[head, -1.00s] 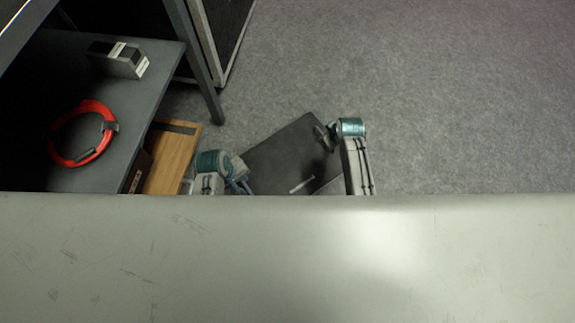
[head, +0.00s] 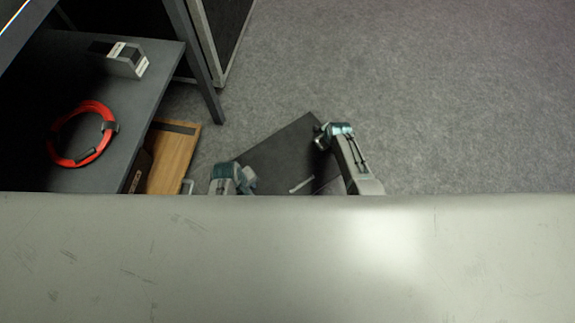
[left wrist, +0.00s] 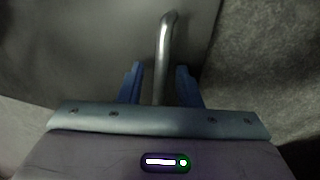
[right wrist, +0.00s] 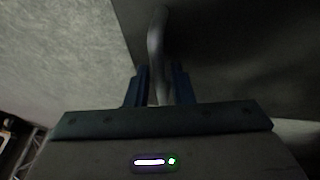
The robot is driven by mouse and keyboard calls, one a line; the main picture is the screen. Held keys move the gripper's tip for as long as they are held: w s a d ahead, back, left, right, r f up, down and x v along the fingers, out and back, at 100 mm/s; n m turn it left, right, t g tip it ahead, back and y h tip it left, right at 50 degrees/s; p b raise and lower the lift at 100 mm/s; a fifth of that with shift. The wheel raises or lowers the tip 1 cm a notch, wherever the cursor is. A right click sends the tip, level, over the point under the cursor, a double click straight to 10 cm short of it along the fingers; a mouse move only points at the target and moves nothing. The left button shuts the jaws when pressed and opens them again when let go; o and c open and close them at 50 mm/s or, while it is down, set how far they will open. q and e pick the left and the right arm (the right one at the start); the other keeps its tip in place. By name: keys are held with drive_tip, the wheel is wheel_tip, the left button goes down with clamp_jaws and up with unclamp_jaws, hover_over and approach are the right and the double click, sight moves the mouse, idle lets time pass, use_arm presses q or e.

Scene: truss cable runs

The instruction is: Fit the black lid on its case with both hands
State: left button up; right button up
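The black lid (head: 278,157), a flat dark panel, lies at the lower middle of the head view, its near part hidden behind the pale surface. My left gripper (head: 238,180) is at its left edge. In the left wrist view the open fingers (left wrist: 160,85) stand either side of a metal bar handle (left wrist: 166,38), with a gap showing. My right gripper (head: 322,137) is at the lid's right edge. I cannot make out the case separately.
A dark shelf (head: 150,88) at left holds a red cable coil (head: 58,150) and a small grey box (head: 128,62). A wooden board (head: 172,158) lies beside it. A pale metal surface (head: 200,260) fills the bottom. Carpet (head: 460,90) is clear at right.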

use_arm(q)
drive_tip(key=shift+f, duration=0.3)
use_arm(e)
drive_tip(key=shift+f, duration=0.25)
use_arm(q)
drive_tip(key=c, duration=0.5)
use_arm(e)
clamp_jaws()
use_arm(q)
clamp_jaws()
use_arm(e)
drive_tip(key=shift+w, duration=0.1)
drive_tip(key=shift+r, duration=0.1)
